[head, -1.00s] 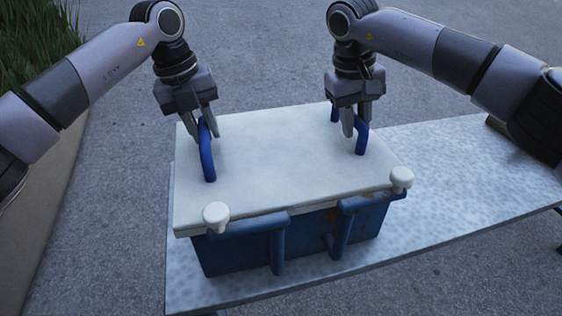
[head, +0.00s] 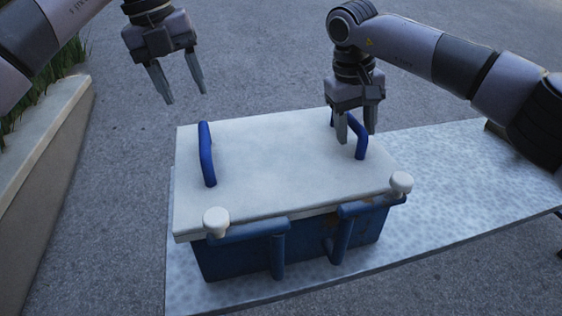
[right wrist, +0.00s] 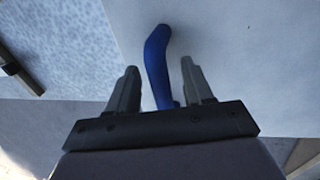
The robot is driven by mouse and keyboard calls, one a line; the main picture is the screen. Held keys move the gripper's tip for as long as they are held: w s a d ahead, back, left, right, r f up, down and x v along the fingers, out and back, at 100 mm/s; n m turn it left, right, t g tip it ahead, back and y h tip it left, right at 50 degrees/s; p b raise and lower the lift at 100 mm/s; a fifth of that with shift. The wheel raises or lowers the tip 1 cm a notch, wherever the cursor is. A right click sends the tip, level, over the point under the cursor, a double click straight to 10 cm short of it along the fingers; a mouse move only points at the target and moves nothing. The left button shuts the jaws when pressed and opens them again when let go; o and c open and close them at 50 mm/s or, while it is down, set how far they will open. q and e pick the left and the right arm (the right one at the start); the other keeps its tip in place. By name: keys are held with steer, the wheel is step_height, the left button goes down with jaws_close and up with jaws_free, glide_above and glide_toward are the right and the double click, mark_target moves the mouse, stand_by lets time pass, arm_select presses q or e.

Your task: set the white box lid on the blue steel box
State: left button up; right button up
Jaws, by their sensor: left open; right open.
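The white box lid (head: 280,165) lies on top of the blue steel box (head: 305,245), covering its opening. The lid carries a blue handle at its left (head: 207,155) and another at its right (head: 360,141). My left gripper (head: 186,98) is open and empty, above and behind the left handle, clear of the lid. My right gripper (head: 356,140) is open at the right handle. In the right wrist view the blue handle (right wrist: 158,62) shows between the fingers of my right gripper (right wrist: 160,75), with gaps on both sides.
The box stands on a pale speckled bench top (head: 470,190) with free room to the right. White knobs sit at the lid's front left (head: 216,220) and front right (head: 401,183) corners. A low planter wall (head: 50,180) with grass stands at the left.

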steer(key=shift+r, duration=0.25)
arm_select(q)
steer(key=shift+a+r, duration=0.2)
steer(key=shift+r, duration=0.7)
arm_select(e)
step_height(320, 180, up, 11)
steer(key=a, duration=0.2)
steer(key=shift+s+a+r, duration=0.15)
steer(key=shift+s, duration=0.1)
arm_select(q)
steer(key=shift+s, duration=0.1)
